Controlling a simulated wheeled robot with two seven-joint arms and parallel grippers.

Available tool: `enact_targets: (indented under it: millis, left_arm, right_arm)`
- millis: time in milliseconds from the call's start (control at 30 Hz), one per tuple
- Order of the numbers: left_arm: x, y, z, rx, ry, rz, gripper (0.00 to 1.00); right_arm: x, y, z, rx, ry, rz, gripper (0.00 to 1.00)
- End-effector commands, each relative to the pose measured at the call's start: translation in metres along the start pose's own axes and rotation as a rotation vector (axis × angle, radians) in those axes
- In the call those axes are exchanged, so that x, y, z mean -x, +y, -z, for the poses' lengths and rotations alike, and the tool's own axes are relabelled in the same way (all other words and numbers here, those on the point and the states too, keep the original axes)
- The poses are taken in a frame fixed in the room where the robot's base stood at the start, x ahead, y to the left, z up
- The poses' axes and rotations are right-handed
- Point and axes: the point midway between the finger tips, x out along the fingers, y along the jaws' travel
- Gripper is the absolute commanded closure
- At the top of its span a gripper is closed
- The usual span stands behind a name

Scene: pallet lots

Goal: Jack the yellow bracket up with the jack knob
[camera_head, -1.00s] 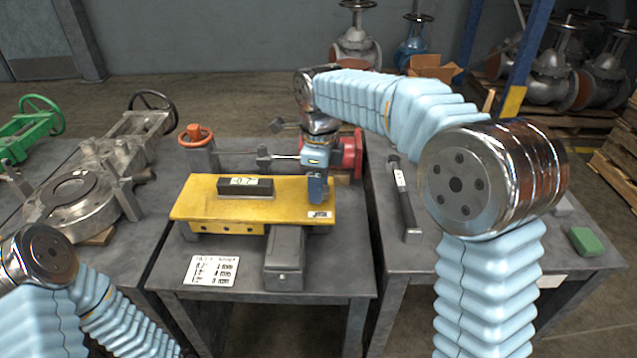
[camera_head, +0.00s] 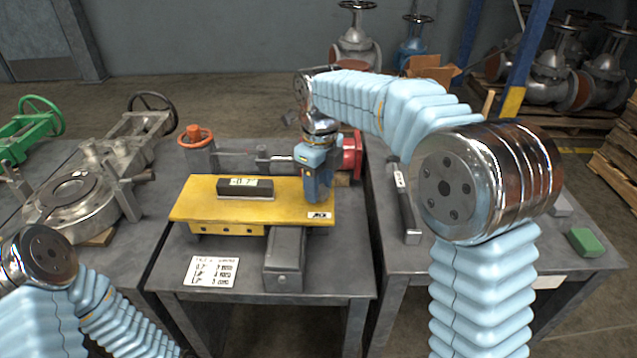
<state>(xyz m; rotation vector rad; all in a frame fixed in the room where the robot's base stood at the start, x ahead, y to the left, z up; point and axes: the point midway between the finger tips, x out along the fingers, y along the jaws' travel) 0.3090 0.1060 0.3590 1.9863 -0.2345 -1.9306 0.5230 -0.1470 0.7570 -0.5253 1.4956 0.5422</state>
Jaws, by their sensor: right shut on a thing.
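The yellow bracket (camera_head: 215,209) lies as a flat plate across the near middle of the grey table. A dark level with a small lit display (camera_head: 246,188) rests on it; its digits are too blurred to read surely. My right gripper (camera_head: 318,197) points down at the bracket's right end, behind a small white label (camera_head: 320,216). It is shut on the jack knob, which the gripper's body hides. My left gripper is out of view; only part of my left arm shows at lower left.
A grey block (camera_head: 285,262) stands under the bracket's front right. A white card with writing (camera_head: 211,272) lies front left. An orange handwheel (camera_head: 195,138) and red flange (camera_head: 352,155) stand behind. A dark bar-shaped tool (camera_head: 408,210) and green block (camera_head: 586,242) lie on the right table.

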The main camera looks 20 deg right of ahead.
Motion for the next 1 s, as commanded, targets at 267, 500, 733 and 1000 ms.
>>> enact_targets:
  millis: [267,500,733,1000]
  left_arm:
    - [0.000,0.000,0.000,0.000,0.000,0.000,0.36]
    - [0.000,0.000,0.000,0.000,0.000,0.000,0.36]
    - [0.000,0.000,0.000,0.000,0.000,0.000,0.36]
    - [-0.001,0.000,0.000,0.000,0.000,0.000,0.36]
  right_arm:
    - [0.001,-0.001,0.000,0.000,-0.004,0.003,0.50]
    - [0.000,0.000,0.000,0.001,-0.002,0.001,0.34]
    - [0.006,0.000,0.000,0.001,-0.001,0.001,0.34]
    - [0.061,0.000,-0.001,0.001,-0.006,0.003,0.34]
